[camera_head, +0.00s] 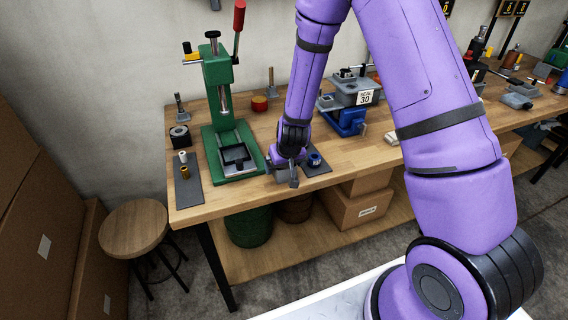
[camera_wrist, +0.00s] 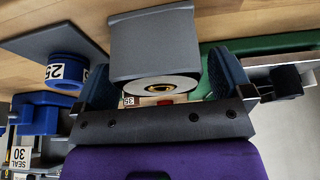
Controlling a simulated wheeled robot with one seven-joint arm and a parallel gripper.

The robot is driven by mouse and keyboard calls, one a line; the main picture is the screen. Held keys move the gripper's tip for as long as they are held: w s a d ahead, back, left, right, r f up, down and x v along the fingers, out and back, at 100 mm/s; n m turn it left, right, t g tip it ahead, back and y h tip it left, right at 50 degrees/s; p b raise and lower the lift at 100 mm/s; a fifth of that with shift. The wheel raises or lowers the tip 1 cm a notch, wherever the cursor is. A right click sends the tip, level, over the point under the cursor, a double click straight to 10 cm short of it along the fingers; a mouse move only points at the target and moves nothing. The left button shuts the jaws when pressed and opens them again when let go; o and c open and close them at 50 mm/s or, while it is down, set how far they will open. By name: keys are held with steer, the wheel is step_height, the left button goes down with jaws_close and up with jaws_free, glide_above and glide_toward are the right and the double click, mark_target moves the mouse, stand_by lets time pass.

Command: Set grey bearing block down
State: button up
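The grey bearing block (camera_wrist: 155,40), with a light ring and a brass-coloured bore on its near face, sits between my gripper's two blue finger pads in the wrist view. My gripper (camera_wrist: 159,82) straddles it. A thin strip of green shows between the block and the right pad, so the fingers look slightly apart from it. In the head view my gripper (camera_head: 290,172) is low over the workbench (camera_head: 220,204), just right of the green press. The block is mostly hidden there by my gripper, and its contact with the bench is unclear.
The green arbor press (camera_head: 222,110) stands close on the left. A blue ring (camera_head: 315,159) labelled 25 in the wrist view (camera_wrist: 66,70) lies on a dark mat beside my gripper. A blue-grey fixture marked SEAL 30 (camera_head: 350,100) stands behind to the right. The bench's front edge is near.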

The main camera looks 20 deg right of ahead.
steer(key=shift+r, duration=0.15)
steer(key=s+r+y, duration=0.1)
steer(key=s+r, duration=0.3)
steer(key=r, duration=0.6)
steer(key=s+r, duration=0.4)
steer(key=r, duration=0.6)
steer(key=s+d+r, duration=0.3)
steer(key=s+r, duration=0.6)
steer(key=s, duration=0.2)
steer(key=s+d+r+h, duration=0.1)
steer(key=s+d+r, duration=0.2)
steer(key=s+r, duration=0.6)
steer(key=s, duration=0.3)
steer(key=shift+r+t, duration=0.2)
steer(key=shift+t, duration=0.2)
steer(key=shift+d, duration=0.1)
